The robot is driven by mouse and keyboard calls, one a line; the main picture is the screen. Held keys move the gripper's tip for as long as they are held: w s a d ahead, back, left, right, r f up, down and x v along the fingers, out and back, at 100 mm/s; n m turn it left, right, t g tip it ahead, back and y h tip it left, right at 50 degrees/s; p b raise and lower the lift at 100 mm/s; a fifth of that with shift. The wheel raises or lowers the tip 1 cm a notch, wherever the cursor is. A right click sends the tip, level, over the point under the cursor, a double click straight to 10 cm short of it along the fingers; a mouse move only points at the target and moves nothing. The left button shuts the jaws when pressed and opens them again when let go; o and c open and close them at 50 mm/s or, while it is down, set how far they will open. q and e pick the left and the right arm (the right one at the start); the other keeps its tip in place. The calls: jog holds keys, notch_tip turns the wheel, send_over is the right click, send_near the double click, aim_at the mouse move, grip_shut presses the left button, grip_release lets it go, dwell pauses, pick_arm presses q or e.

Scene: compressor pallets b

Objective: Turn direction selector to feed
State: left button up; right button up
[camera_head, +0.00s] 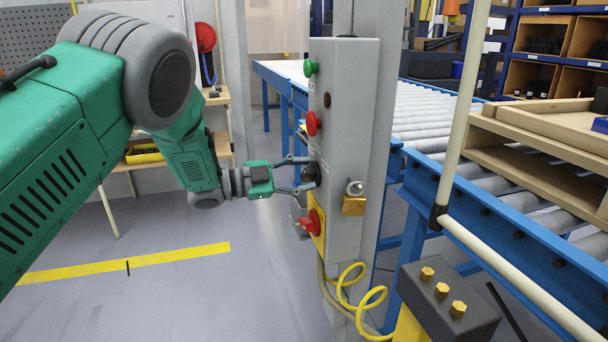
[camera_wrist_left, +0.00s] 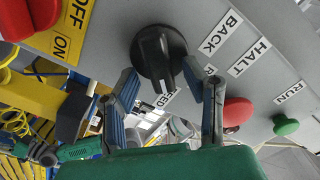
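The direction selector is a black round knob with a raised grip bar and a white line (camera_wrist_left: 158,52), on the grey control box (camera_head: 345,120). It also shows in the head view (camera_head: 310,173), partly covered by the fingers. A FEED label (camera_wrist_left: 163,100) and a BACK label (camera_wrist_left: 220,32) stand beside the knob. My left gripper (camera_head: 304,174) is at the box face, its fingers spread on either side of the knob. In the left wrist view the open fingertips (camera_wrist_left: 160,76) reach the knob's edge; contact is unclear. My right gripper is not in view.
Green (camera_head: 310,67) and red (camera_head: 312,123) buttons sit above the selector. A red switch on a yellow plate (camera_head: 316,222) is below, and a brass padlock (camera_head: 354,205) hangs on the side. A roller conveyor (camera_head: 430,115) stands right; open floor lies left.

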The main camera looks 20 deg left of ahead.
pick_arm(q)
jog(key=shift+s+a+r, duration=0.1)
jog(key=shift+a, duration=0.05)
jog(key=v, duration=1.1)
jog(key=shift+a, duration=0.3)
jog(key=shift+s, duration=0.15)
